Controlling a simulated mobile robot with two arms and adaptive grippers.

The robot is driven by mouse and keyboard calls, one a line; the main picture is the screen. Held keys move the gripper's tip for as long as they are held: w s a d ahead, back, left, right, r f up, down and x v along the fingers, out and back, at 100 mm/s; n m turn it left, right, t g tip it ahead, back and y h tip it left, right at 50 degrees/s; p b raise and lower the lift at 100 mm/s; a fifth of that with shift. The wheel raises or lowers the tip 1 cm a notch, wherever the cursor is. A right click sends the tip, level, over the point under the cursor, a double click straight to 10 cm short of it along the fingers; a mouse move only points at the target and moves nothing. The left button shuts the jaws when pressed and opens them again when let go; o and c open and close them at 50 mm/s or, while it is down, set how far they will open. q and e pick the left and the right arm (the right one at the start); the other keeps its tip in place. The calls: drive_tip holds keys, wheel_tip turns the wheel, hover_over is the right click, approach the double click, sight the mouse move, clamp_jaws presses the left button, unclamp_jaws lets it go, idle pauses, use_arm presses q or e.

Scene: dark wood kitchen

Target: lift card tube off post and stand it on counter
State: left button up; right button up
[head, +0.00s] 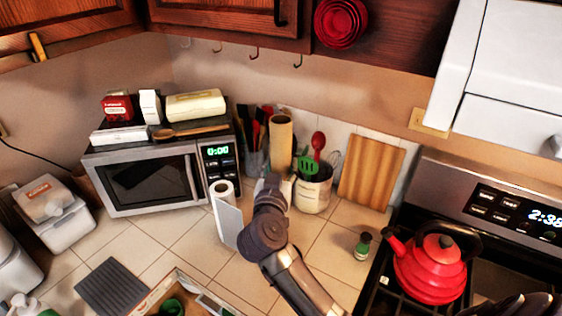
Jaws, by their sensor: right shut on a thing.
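The card tube (281,143) is a plain tan cylinder. It stands upright in the head view, in front of the utensils at the back of the counter. My right gripper (275,182) is shut on its lower part, and the arm hides the tube's lower end. I cannot tell whether the tube is clear of a post. A white roll with a dark centre (222,188) and a pale upright panel (228,222) stand just left of my right gripper.
The microwave (150,180) with boxes on top stands left. A utensil crock (312,194) and a wooden board (370,172) are right of the tube. A small green-capped jar (363,246) and red kettle (430,268) stand further right. Tiled counter (325,245) is bare right of my arm.

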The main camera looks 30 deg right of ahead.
drive_tip(key=shift+s+a+f, duration=0.15)
drive_tip(key=shift+s+f, duration=0.1)
drive_tip(key=shift+f, duration=0.3)
wheel_tip(320, 180, down, 10)
drive_tip(key=b, duration=1)
drive_tip(key=shift+w+f, duration=0.1)
drive_tip(key=shift+f, duration=0.05)
drive_tip(key=shift+f+b, duration=0.5)
drive_tip(key=shift+b, duration=0.1)
drive_tip(key=shift+r+p, duration=1.5)
drive_tip(key=shift+r, duration=5.5)
drive_tip(key=r+p, duration=0.1)
drive_tip(key=p, duration=0.1)
drive_tip(key=shift+p, duration=0.35)
